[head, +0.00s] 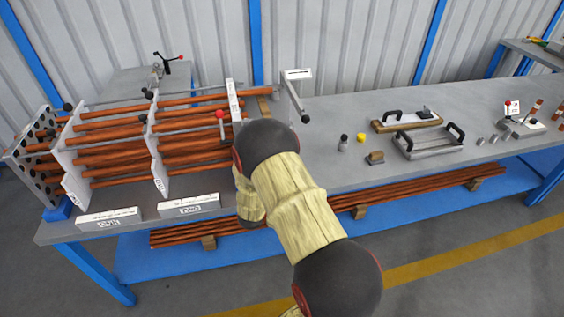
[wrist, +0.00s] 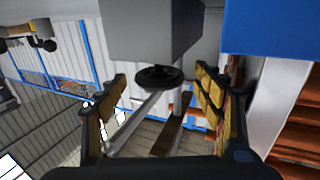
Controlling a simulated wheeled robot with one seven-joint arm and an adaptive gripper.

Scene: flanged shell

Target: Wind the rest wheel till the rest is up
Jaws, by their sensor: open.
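In the wrist view a dark round wheel (wrist: 158,78) sits against the end of a grey block (wrist: 155,30); it looks like the rest wheel. My gripper (wrist: 163,84) is open, with one padded finger on each side of the picture. The wheel shows between the fingertips, and I see no contact. A pale rod (wrist: 135,125) runs from near the wheel toward the palm. In the head view my arm hides the gripper and the wheel. I cannot tell which part is the rest, or its height.
A rack of copper tubes (head: 110,160) fills the bench's left end, with a red-knobbed lever (head: 220,116) close to my arm. A post with a crank handle (head: 294,95) stands just behind it. Handled trays (head: 432,147) and small parts lie to the right on the bench (head: 340,115).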

